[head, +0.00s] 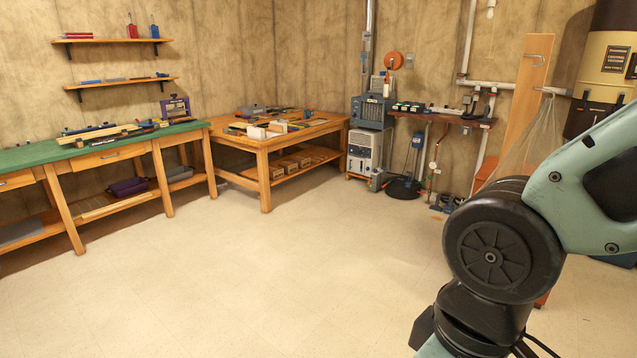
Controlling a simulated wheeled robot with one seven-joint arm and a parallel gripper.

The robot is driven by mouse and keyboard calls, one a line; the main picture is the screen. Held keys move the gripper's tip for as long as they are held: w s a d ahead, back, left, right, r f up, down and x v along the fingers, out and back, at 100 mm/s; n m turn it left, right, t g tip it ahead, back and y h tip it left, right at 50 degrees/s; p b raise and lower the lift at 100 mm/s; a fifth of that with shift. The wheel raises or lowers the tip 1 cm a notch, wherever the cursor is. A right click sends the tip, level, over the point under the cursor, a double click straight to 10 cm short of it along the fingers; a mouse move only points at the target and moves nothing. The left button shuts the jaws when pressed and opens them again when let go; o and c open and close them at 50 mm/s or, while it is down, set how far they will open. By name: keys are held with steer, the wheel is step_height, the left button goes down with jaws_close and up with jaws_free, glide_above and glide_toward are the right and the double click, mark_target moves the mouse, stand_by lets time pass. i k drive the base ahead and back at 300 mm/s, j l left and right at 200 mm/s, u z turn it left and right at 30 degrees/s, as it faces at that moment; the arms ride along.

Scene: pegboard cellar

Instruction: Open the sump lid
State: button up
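A dark round disc (403,189) lies flat on the floor near the back wall, right of the centre of the head view. It may be the sump lid, but it is too small to tell whether it is open or closed. An upright blue-topped device (416,143) stands at its edge. My arm fills the right side of the view, well in front of the disc. My gripper is not in view.
The middle floor (290,260) is clear. A green-topped bench (95,155) stands on the left, a wooden table (262,150) in the back corner. A grey machine (369,115) stands left of the disc, and a wall shelf (440,118) hangs above it. An orange board (520,100) leans at right.

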mark_target(395, 182)
steer(key=i, duration=5.45)
steer(key=i+z, duration=0.1)
steer(key=i, duration=0.45)
steer(key=i+j+z, duration=0.1)
steer(key=i, duration=0.45)
steer(key=i+j+z, duration=0.15)
steer(key=i, duration=0.4)
